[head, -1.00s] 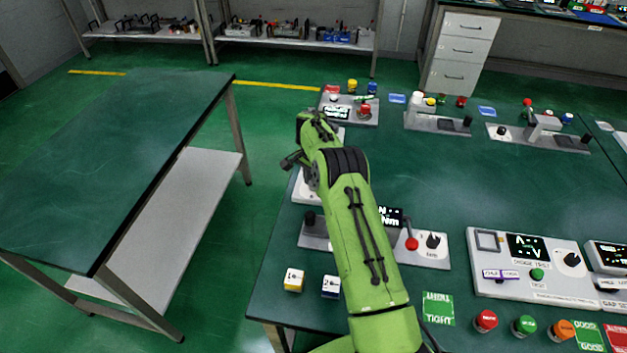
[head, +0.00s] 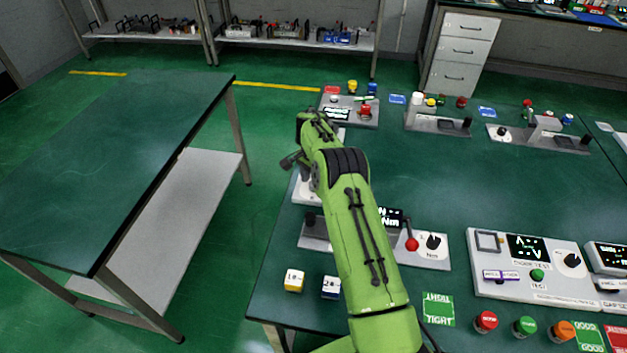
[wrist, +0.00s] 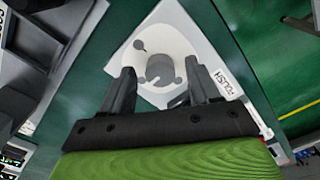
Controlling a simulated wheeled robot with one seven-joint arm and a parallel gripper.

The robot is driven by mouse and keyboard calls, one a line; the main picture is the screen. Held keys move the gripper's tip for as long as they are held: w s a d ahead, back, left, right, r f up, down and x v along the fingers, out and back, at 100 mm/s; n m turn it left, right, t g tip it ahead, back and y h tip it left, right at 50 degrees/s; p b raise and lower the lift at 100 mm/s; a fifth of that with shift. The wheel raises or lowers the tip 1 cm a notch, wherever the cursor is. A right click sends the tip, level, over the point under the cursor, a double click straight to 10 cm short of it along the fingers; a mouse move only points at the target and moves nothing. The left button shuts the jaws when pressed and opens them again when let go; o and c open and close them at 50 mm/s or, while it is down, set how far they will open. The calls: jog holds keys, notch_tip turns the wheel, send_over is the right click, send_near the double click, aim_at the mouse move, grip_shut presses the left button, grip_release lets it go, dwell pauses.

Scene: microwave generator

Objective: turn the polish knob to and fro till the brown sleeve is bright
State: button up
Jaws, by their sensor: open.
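The polish knob (wrist: 160,69) is a grey round knob with a pale pointer mark, on a white plate (wrist: 180,40) labelled POLISH. In the wrist view my gripper (wrist: 159,70) is open, with one finger on each side of the knob and a gap showing at each side. I cannot tell how far above the plate the fingertips are. A small dark round piece (wrist: 139,45) sits on the plate beyond the knob. I see nothing clearly brown, so I cannot pick out the sleeve. In the head view my arm hides the knob; part of the white plate (head: 302,192) shows beside it.
A grey panel with a red-knobbed lever (head: 411,244) stands under and right of my arm. A tester panel (head: 535,285) is at right. Open floor separates a second table (head: 110,160) at left.

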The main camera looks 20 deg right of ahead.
notch_tip(320, 180, up, 16)
jog(key=p, duration=0.4)
jog(key=shift+f, duration=0.2)
jog(key=shift+f, duration=0.1)
notch_tip(320, 180, down, 16)
jog(key=b, duration=0.3)
jog(key=c, duration=1)
jog(key=shift+c, duration=0.2)
